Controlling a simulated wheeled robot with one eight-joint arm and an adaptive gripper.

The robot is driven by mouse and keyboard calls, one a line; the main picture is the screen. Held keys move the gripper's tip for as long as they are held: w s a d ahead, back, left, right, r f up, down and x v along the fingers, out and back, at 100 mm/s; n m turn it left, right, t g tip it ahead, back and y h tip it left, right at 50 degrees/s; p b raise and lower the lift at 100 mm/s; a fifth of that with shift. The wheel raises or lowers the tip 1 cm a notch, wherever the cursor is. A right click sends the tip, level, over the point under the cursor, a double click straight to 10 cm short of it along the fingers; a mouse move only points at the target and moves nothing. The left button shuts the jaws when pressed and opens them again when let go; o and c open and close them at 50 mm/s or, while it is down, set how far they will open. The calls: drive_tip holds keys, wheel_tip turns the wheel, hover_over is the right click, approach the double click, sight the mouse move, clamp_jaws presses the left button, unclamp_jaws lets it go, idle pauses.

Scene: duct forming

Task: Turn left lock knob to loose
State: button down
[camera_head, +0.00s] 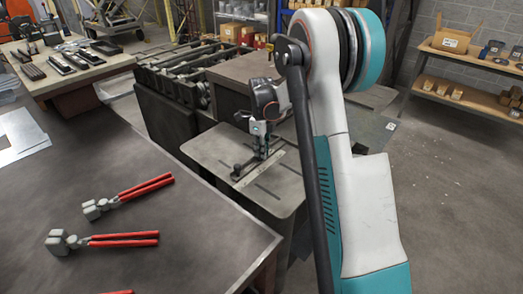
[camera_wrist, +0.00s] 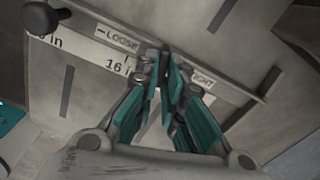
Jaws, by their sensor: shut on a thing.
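A machine table (camera_head: 205,150) carries a ruled bar (camera_wrist: 85,45) with inch marks and the labels "LOOSE" (camera_wrist: 117,38) and "TIGHT", the latter partly covered. My gripper (camera_head: 262,153) is lowered onto the bar. In the wrist view, my gripper (camera_wrist: 164,65) has its fingers close together between the two labels, shut on a lock knob that they almost wholly hide. I cannot read the knob's angle. Another black knob (camera_wrist: 40,17) stands free at the upper left of the wrist view, apart from my fingers.
A large dark workbench (camera_head: 150,240) with red-handled tools (camera_head: 125,239) is at the left front. A dark machine with rollers (camera_head: 185,75) stands behind the table. A shelf with boxes (camera_head: 455,85) is at the far right. Open floor (camera_head: 450,190) lies to the right.

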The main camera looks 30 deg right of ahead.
drive_tip(key=shift+n, duration=0.4)
drive_tip(key=n, duration=0.3)
drive_tip(key=shift+w+n, duration=0.1)
drive_tip(key=shift+n, duration=0.3)
drive_tip(key=n, duration=0.3)
drive_tip(key=shift+w+d+n+p, duration=0.1)
drive_tip(key=shift+n+p, duration=0.2)
drive_tip(key=n, duration=0.3)
drive_tip(key=shift+w, duration=0.1)
drive_tip(key=shift+w+n, duration=0.1)
drive_tip(key=shift+n, duration=1.8)
drive_tip(key=c, duration=1.7)
unclamp_jaws()
